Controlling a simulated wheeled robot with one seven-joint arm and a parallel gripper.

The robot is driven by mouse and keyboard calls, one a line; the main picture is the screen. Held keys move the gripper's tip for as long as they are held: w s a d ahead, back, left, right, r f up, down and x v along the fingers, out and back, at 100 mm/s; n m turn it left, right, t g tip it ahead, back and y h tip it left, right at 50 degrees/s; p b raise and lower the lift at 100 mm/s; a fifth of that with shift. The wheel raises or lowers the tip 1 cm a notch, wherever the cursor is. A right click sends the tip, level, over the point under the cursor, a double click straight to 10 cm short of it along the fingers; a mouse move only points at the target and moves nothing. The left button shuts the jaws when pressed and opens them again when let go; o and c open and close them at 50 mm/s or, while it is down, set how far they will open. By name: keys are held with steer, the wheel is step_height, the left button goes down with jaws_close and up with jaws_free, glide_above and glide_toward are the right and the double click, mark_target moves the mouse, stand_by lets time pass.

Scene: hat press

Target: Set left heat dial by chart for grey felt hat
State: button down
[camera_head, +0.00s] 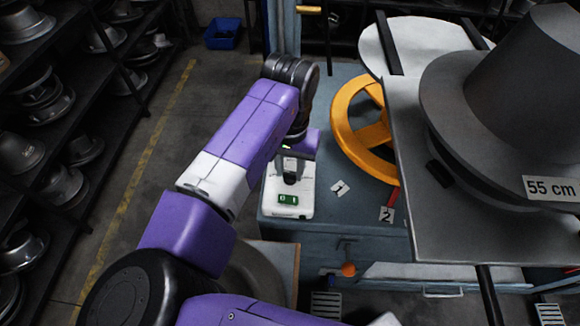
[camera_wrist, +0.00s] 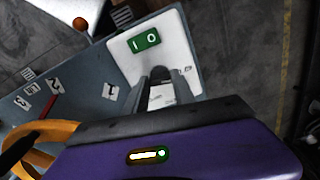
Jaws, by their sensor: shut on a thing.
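A white control box (camera_head: 293,207) with a green switch (camera_head: 288,199) stands on the blue-grey bench at the left corner. My gripper (camera_head: 290,178) points down onto this box, behind the green switch. In the wrist view my gripper (camera_wrist: 168,74) has its two fingers close together over the white box (camera_wrist: 185,45), near the green switch (camera_wrist: 146,41). It is shut on a small part there, seemingly the dial, which the fingers mostly hide. No dial marks can be read. A large grey hat-shaped form (camera_head: 520,75) with a "55 cm" label sits at the right. No heat chart is readable.
A yellow handwheel (camera_head: 344,125) stands right of my arm. Tags "1" (camera_head: 340,188) and "2" (camera_head: 387,214) lie on the bench, with a red lever (camera_head: 393,197) by the second. An orange knob (camera_head: 348,269) is on the front. Dark shelves (camera_head: 75,120) line the left.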

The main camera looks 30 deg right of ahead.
steer(key=shift+m, duration=0.3)
steer(key=m, duration=0.2)
steer(key=shift+m+p, duration=0.3)
steer(key=shift+p, duration=0.05)
steer(key=m, duration=0.3)
steer(key=shift+m, duration=0.4)
steer(key=m, duration=0.3)
steer(key=shift+m, duration=0.3)
steer(key=m+b, duration=0.1)
steer(key=m, duration=0.2)
steer(key=shift+w+m, duration=0.1)
steer(key=shift+m, duration=0.2)
steer(key=m+b, duration=0.1)
steer(key=m, duration=0.3)
steer(key=shift+m, duration=0.3)
steer(key=m+b, duration=0.2)
steer(key=m, duration=0.2)
steer(key=shift+m, duration=0.4)
